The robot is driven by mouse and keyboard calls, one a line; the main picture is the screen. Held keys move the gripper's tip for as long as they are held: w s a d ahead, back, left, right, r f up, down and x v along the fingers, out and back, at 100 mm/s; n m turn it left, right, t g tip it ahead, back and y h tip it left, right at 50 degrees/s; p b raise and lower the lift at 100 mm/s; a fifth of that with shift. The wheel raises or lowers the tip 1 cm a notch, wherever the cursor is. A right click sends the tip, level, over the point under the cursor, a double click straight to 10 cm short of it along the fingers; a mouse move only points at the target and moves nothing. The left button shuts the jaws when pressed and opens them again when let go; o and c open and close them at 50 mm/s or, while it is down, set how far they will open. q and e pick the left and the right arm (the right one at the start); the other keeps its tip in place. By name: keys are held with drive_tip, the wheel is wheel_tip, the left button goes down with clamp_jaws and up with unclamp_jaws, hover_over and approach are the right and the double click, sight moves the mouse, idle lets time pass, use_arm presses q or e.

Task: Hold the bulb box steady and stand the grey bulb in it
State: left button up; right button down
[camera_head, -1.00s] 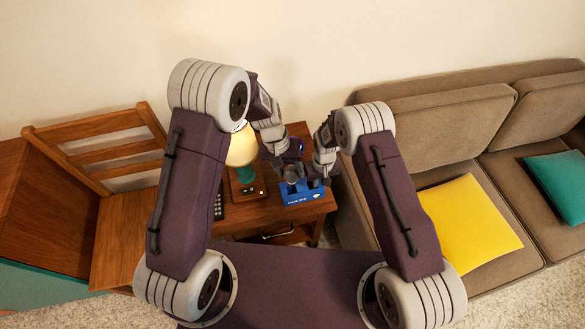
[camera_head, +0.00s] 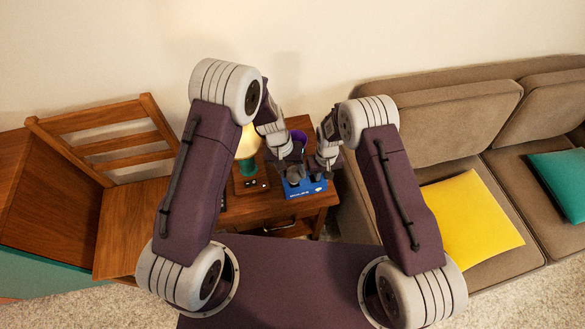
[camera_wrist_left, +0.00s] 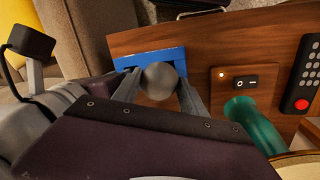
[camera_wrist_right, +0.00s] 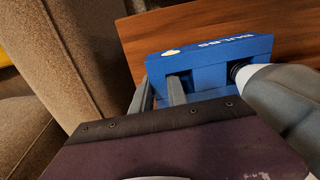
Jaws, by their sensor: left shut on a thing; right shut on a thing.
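The blue bulb box (camera_head: 306,190) stands on the wooden table; it also shows in the left wrist view (camera_wrist_left: 150,58) and the right wrist view (camera_wrist_right: 215,48). My right gripper (camera_wrist_right: 158,95) is shut on the box's wall, one finger in an opening and the other outside. The grey bulb (camera_head: 294,179) is in my left gripper (camera_wrist_left: 160,90), which is shut around its round head (camera_wrist_left: 160,80). In the right wrist view the bulb (camera_wrist_right: 290,95) tilts, its dark base at the box's other opening. I cannot tell how deep the base sits.
A lamp with a green stem (camera_wrist_left: 252,122) stands close beside the box on a wooden base with a switch (camera_wrist_left: 240,82). A dark remote (camera_wrist_left: 306,75) lies beyond it. A purple object (camera_head: 299,137) is behind the grippers. A sofa (camera_head: 440,130) flanks the table's right side.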

use_arm(q)
drive_tip(key=shift+f, duration=0.65)
drive_tip(key=o, duration=1.4)
drive_tip(key=v, duration=1.2)
